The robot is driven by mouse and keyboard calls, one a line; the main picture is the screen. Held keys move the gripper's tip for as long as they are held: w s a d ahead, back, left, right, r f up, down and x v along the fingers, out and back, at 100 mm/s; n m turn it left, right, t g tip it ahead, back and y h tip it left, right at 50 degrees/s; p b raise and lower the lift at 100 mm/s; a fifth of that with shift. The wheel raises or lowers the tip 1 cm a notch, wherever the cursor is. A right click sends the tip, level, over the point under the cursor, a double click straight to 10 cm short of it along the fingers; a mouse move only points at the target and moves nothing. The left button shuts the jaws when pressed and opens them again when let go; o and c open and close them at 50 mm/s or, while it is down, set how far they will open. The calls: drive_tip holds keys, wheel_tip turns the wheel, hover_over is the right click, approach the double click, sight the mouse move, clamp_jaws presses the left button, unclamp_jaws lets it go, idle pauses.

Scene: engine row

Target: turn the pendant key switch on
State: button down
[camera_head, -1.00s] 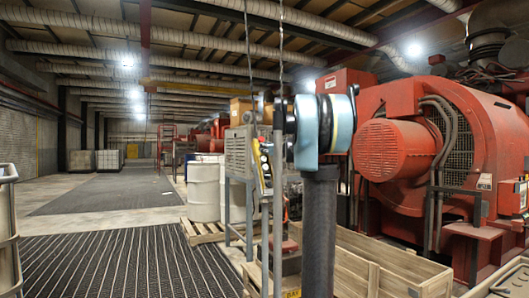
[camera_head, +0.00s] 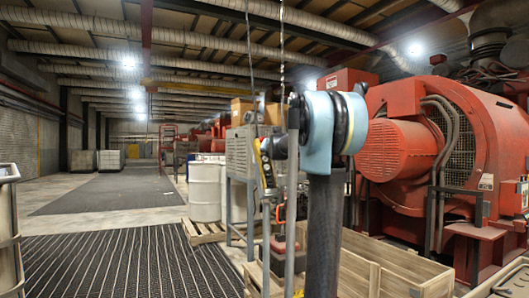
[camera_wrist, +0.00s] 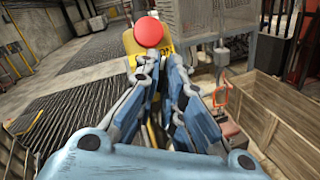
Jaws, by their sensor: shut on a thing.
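The pendant (camera_head: 265,166) hangs as a narrow yellow and dark box near the middle of the head view, slightly tilted. In the wrist view its yellow body (camera_wrist: 131,46) and round red button (camera_wrist: 150,32) show just beyond my fingertips. My gripper (camera_wrist: 160,66) reaches up to the pendant from below in that view, with its blue and grey fingers close together on the part facing me. It is shut on the pendant. The key switch itself cannot be made out; the fingers cover that part. In the head view my arm hides most of the gripper.
A grey cabinet (camera_head: 239,152) on a stand and white drums (camera_head: 204,190) stand behind the pendant. An open wooden crate (camera_head: 385,265) lies low at the right, before the big red engine (camera_head: 400,150). The ribbed floor mat (camera_head: 110,262) at left is clear.

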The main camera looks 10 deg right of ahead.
drive_tip(key=shift+m, duration=0.5)
idle(0.3)
drive_tip(key=c, duration=2)
unclamp_jaws()
drive_tip(key=s, duration=1.2)
drive_tip(key=shift+d, duration=0.3)
